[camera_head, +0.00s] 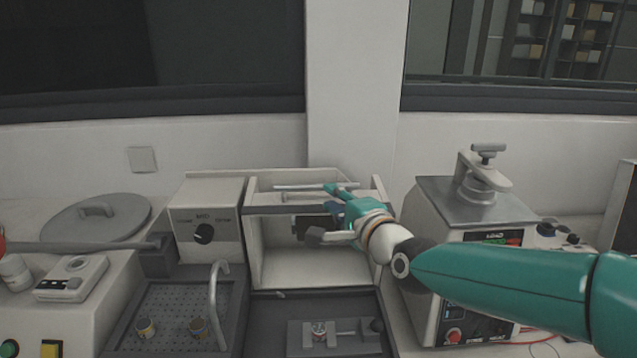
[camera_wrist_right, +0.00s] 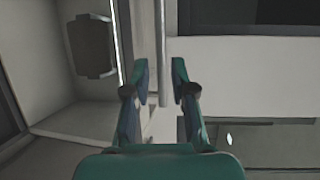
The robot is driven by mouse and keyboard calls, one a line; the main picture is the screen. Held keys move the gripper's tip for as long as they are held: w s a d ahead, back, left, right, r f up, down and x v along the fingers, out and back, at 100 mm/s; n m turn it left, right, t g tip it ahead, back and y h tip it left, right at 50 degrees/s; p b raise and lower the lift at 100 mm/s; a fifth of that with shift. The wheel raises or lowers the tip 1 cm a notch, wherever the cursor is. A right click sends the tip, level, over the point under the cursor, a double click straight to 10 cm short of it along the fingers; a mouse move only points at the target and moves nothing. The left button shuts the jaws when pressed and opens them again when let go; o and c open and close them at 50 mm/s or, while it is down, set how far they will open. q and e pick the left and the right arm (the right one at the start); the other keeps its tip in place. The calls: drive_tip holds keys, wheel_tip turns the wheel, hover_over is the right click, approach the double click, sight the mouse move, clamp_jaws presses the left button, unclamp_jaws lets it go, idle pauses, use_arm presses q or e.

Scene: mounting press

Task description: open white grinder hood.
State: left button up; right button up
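The white grinder (camera_head: 210,192) stands at the middle of the bench, with a dial on its left panel. The inside of its box shows through the front; I cannot tell clearly how far the hood is raised. A thin silver handle bar (camera_head: 295,187) runs along the top front and also shows in the right wrist view (camera_wrist_right: 162,45). My teal right gripper (camera_head: 333,195) is at the right part of the bar. In the wrist view its open fingers (camera_wrist_right: 160,75) are on either side of the bar's end, with gaps showing. My left gripper is not in view.
A grey press with a clamp lid (camera_head: 478,190) stands close right of the grinder. A curved tap (camera_head: 215,300) and perforated tray (camera_head: 170,302) are at front left. A small vise (camera_head: 320,335) lies below the grinder. A round grey lid (camera_head: 97,215) is at left.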

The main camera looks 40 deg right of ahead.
sight(319, 189)
drive_tip(key=w, duration=0.2)
drive_tip(key=w+p, duration=0.1)
drive_tip(key=w, duration=0.1)
drive_tip(key=w+d+p, duration=0.1)
drive_tip(key=w, duration=0.1)
drive_tip(key=shift+w+f, duration=0.25)
drive_tip(key=shift+f, duration=0.1)
clamp_jaws()
drive_tip(key=shift+f, duration=0.1)
